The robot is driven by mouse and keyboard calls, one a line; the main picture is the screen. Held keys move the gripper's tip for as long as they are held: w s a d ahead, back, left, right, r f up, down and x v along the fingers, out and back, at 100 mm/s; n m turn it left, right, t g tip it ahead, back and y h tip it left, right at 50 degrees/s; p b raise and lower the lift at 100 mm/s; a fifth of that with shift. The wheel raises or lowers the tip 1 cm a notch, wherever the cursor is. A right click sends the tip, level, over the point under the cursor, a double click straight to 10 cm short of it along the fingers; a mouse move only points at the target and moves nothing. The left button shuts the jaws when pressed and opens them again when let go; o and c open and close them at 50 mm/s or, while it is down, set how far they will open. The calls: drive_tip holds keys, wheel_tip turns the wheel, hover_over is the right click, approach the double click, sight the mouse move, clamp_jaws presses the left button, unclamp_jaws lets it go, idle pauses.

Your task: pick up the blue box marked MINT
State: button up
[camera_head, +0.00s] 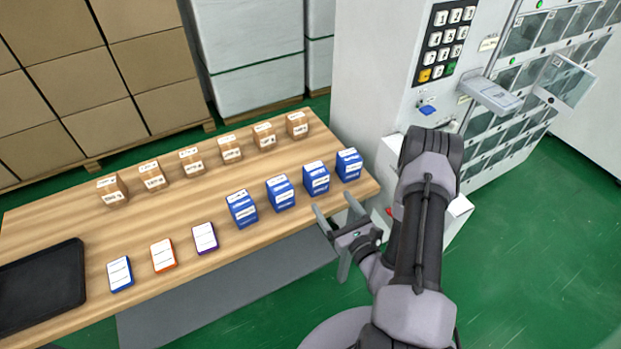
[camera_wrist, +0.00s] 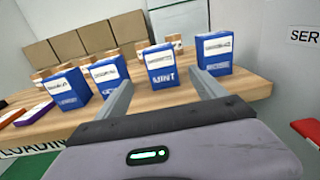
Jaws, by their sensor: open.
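The blue box marked MINT (camera_wrist: 161,69) stands upright on the wooden table, third from the left in a row of blue boxes. Its white top label and the word MINT face me in the wrist view. In the head view the third blue box (camera_head: 316,179) matches it, though its print is too small to read. My gripper (camera_head: 334,204) is open and empty, just off the table's front edge. In the wrist view my gripper (camera_wrist: 160,77) has its fingers spread, with the MINT box beyond and between them, apart from both.
Blue boxes stand close on both sides, one to the left (camera_wrist: 109,76) and one to the right (camera_wrist: 214,54). Small brown boxes (camera_head: 191,162) line the table's back. Flat cards (camera_head: 163,255) and a black tray (camera_head: 45,285) lie left. A vending machine (camera_head: 380,65) stands right.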

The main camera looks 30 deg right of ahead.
sight(320, 185)
drive_tip(key=w+b, duration=0.1)
drive_tip(key=w, duration=0.8)
drive_tip(key=w+b, duration=0.1)
drive_tip(key=w, duration=0.4)
drive_tip(key=shift+w+d+b, duration=0.15)
drive_tip(key=shift+w+b, duration=0.1)
drive_tip(key=shift+b, duration=0.1)
drive_tip(key=c, duration=1.6)
